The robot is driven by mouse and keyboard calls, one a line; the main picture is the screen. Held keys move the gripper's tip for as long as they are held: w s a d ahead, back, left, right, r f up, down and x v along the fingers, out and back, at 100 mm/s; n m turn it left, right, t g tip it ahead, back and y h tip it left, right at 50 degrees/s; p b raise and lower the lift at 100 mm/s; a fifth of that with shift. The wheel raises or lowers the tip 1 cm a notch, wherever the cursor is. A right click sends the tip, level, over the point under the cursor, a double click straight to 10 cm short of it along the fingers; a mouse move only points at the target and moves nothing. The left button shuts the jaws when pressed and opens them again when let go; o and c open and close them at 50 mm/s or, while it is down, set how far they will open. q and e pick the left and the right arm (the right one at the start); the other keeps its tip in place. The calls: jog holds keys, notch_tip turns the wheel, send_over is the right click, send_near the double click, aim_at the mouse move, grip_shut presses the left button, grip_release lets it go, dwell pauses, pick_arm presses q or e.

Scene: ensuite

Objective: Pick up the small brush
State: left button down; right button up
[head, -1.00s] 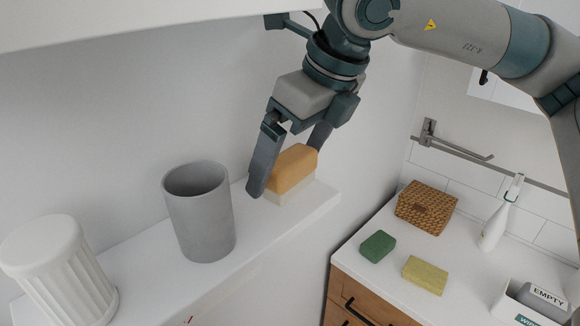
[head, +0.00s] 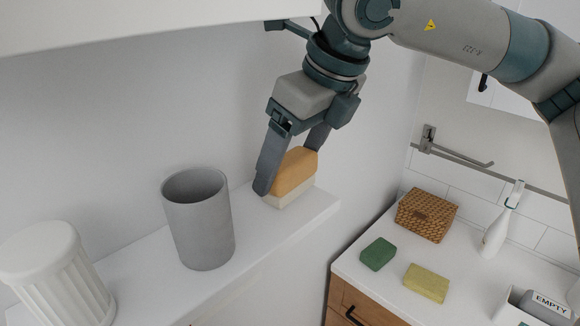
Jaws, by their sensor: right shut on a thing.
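The small brush (head: 293,174) has an orange-tan wooden back and a pale bristle block below. It sits at the far right end of the white shelf (head: 262,232), in the head view. My right gripper (head: 291,168) reaches down from above with one finger on each side of the brush, shut on it. The far finger is partly hidden behind the brush. The bristles look to be on or very close to the shelf; I cannot tell which. My left gripper is not in view.
A grey cup (head: 199,222) stands left of the brush, and a white ribbed jar (head: 55,275) further left. To the right, a lower counter (head: 388,282) holds a wicker box (head: 426,214), a green sponge (head: 378,253), a yellow sponge (head: 427,283) and a white bottle (head: 496,232).

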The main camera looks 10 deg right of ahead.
jog(key=shift+r+b, duration=0.5)
jog(key=shift+r, duration=0.15)
jog(key=shift+b+v, duration=0.65)
jog(key=shift+v, duration=0.1)
pick_arm(q)
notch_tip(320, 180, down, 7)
jog(key=b, duration=0.4)
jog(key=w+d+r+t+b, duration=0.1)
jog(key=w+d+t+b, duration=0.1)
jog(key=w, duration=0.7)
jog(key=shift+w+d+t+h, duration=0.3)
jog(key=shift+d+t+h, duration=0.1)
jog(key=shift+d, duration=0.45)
pick_arm(e)
jog(key=s+d, duration=1.1)
jog(key=s, duration=0.2)
jog(key=shift+s+r, duration=0.15)
jog(key=shift+s, duration=0.2)
jog(key=shift+o, duration=1.2)
jog(key=shift+w, duration=0.1)
jog(key=shift+c, duration=0.4)
jog(key=shift+a, duration=0.1)
